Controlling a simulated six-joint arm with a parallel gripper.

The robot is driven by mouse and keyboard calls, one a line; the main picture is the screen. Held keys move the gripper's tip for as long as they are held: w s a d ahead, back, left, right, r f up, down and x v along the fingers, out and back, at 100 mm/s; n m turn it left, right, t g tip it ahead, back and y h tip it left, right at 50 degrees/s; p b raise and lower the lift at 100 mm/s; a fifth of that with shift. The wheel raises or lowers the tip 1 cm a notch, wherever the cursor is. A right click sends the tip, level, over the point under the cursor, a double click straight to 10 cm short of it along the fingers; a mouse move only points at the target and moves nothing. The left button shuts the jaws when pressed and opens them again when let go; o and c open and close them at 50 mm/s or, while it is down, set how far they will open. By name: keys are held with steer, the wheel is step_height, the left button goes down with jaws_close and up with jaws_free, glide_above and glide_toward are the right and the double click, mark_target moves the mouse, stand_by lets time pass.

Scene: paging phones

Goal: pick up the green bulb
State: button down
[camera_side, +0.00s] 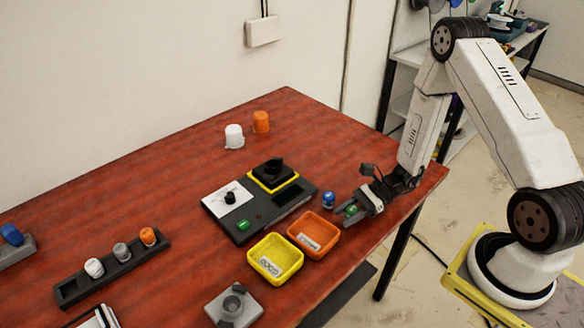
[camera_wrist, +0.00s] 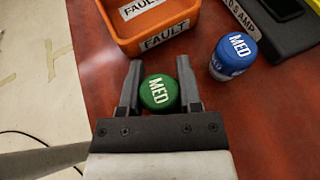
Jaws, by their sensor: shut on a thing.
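I cannot tell whether the bulb still touches the table.
A blue bulb (camera_wrist: 233,56) stands close to the right of my gripper. The orange FAULT tray (camera_side: 313,234) is just ahead, beside a yellow tray (camera_side: 275,258). A dark panel (camera_side: 262,200) lies behind them. A rack (camera_side: 113,268) with several bulbs is at left.

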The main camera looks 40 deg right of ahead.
mark_target(348, 211)
steer(key=shift+r, duration=5)
